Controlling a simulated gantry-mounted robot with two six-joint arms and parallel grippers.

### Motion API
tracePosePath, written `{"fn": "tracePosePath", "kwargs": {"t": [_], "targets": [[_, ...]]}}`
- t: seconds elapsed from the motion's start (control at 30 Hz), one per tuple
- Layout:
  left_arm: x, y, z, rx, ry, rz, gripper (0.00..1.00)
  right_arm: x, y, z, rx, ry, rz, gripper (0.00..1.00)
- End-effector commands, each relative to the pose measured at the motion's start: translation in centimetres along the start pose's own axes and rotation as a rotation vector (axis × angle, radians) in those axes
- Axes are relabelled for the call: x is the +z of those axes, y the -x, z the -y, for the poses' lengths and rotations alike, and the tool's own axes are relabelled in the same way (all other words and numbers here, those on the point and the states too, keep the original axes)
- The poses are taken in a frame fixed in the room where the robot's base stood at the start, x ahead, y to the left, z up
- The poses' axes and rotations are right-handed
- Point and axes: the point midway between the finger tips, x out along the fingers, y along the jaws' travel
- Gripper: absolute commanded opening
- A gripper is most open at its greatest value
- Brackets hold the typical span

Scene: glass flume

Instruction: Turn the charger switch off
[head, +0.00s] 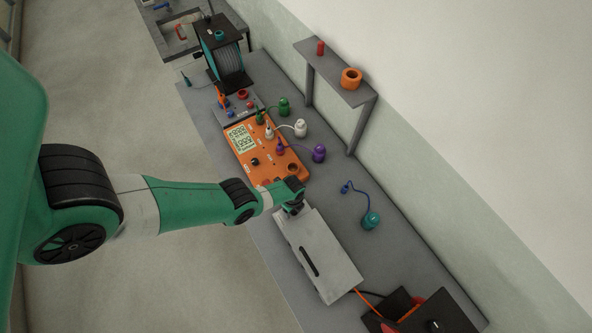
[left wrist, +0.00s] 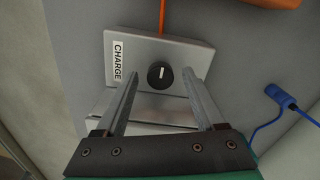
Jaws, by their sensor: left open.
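The charger is a grey box (head: 333,262) on the bench, with a dark slot in its top in the head view. The charger switch (left wrist: 160,75) is a round black knob with a white line, pointing nearly straight up in that view. In the head view my gripper hides the knob. My left gripper (left wrist: 161,84) is open, its two fingers on either side of the knob, with gaps visible; I cannot tell the depth. The right gripper is not in view.
An orange meter unit (head: 270,165) stands close beside the gripper. Green, white and purple plugs (head: 319,153) lie along its far side. A blue plug lead (head: 370,219) lies on the bench right of the charger. A shelf (head: 335,75) stands against the wall.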

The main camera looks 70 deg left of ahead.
Motion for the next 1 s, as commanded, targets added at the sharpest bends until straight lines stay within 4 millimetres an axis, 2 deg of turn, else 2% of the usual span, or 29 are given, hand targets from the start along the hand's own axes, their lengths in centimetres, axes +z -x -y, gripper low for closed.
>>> {"fn": "tracePosePath", "kwargs": {"t": [0.3, 0.6, 0.7, 1.0], "targets": [[0.01, -0.18, 0.02, 0.000, 0.000, 0.000, 0.69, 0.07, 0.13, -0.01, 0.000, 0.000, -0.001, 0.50], [0.00, -0.19, 0.01, 0.000, 0.000, 0.000, 0.15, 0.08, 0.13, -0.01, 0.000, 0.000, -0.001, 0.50], [0.00, -0.19, 0.01, 0.000, 0.000, 0.000, 0.00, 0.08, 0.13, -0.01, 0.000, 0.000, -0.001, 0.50], [0.00, -0.21, 0.00, 0.000, 0.015, 0.000, 0.00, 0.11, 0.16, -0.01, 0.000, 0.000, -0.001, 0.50]]}}
